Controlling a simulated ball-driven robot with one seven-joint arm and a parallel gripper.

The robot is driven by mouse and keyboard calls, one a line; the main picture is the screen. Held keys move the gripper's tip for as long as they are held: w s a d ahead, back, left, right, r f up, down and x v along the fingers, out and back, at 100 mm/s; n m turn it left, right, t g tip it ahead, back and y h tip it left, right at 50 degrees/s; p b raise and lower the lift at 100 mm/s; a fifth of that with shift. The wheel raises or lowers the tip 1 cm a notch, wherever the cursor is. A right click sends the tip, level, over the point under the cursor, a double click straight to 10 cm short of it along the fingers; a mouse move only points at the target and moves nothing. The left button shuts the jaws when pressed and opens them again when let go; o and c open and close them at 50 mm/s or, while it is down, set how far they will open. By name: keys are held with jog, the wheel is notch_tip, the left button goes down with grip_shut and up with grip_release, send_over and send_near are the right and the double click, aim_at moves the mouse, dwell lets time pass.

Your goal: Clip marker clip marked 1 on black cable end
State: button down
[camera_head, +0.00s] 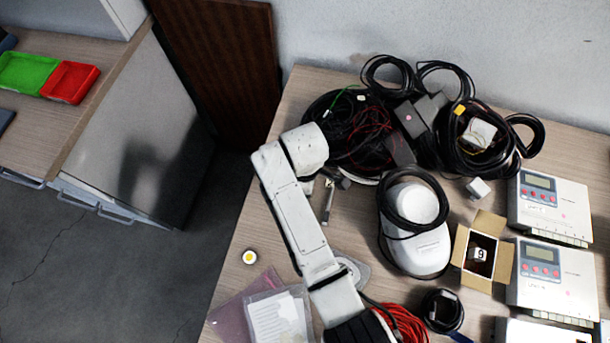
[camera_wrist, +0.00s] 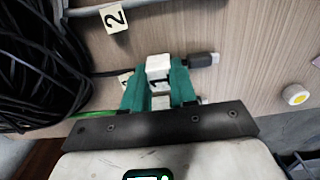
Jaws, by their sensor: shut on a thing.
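In the wrist view my gripper (camera_wrist: 160,72) has teal fingers shut on a white marker clip (camera_wrist: 158,64) with a 1 on its face. A black cable (camera_wrist: 105,74) runs in from the left behind the fingers. A dark plug end (camera_wrist: 203,60) shows just right of them, in line with the cable. The clip overlaps this line; I cannot tell whether it is around the cable or only in front of it. In the head view my gripper (camera_head: 338,180) is low over the table beside the coiled black cables, and the clip is hidden there.
A pale tag (camera_wrist: 125,78) is partly hidden by the left finger. A yellow-and-white round piece (camera_head: 249,257) lies near the table's left edge. A white device (camera_head: 415,250) and open box (camera_head: 470,275) stand right.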

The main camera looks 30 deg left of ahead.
jog(key=shift+f, duration=0.1)
jog(key=c, duration=1)
grip_release()
jog(key=shift+f, duration=0.1)
jog(key=shift+o, duration=0.9)
jog(key=shift+s+d, duration=0.1)
jog(key=shift+s, duration=0.05)
notch_tip(320, 180, up, 6)
jog(key=p, duration=0.6)
